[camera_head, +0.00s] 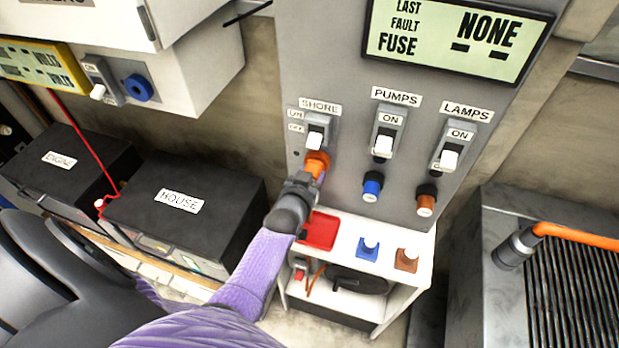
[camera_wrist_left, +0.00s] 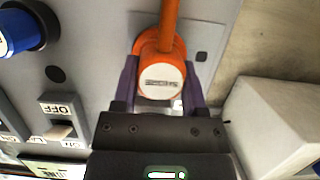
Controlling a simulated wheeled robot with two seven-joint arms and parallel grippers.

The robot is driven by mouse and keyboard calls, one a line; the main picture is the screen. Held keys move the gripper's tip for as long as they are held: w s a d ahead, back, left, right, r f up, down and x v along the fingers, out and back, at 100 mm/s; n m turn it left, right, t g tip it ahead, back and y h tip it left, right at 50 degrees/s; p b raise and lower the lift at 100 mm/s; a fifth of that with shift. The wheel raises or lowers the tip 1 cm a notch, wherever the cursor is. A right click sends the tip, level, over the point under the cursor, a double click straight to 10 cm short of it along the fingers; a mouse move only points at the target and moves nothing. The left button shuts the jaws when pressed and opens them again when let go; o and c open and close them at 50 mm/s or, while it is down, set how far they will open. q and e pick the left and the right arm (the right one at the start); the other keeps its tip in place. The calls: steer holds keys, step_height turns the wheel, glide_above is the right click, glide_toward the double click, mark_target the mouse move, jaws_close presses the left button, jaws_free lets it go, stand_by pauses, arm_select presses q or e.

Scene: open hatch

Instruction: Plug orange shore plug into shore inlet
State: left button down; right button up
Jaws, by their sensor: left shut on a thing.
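The orange shore plug (camera_head: 317,163) is at the grey panel, just below the SHORE switch (camera_head: 316,136). In the left wrist view the plug (camera_wrist_left: 160,78) shows its round white label, and its orange cable runs up out of the picture. My left gripper (camera_head: 300,185) is shut on the plug; its purple fingers (camera_wrist_left: 158,88) stand on both sides of it in the wrist view. The shore inlet is hidden behind the plug and gripper. I cannot tell whether the plug is seated in it or just in front. My right gripper is not in view.
A blue plug (camera_head: 372,186) and a brown-orange plug (camera_head: 426,200) sit under the PUMPS and LAMPS switches. Below the panel, a white shelf (camera_head: 338,262) bears red, blue and brown pads. Black battery boxes (camera_head: 180,205) stand left; a grey ribbed unit (camera_head: 560,275) stands right.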

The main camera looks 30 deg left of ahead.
arm_select(q)
steer(key=shift+w, duration=0.15)
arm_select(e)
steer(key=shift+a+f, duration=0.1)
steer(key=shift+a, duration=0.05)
arm_select(q)
steer(key=shift+c, duration=0.3)
jaws_free()
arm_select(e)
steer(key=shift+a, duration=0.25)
arm_select(q)
steer(key=shift+s+r, duration=0.15)
steer(key=shift+s, duration=0.15)
steer(key=p+v, duration=0.3)
steer(key=v, duration=0.6)
steer(key=shift+d, duration=0.15)
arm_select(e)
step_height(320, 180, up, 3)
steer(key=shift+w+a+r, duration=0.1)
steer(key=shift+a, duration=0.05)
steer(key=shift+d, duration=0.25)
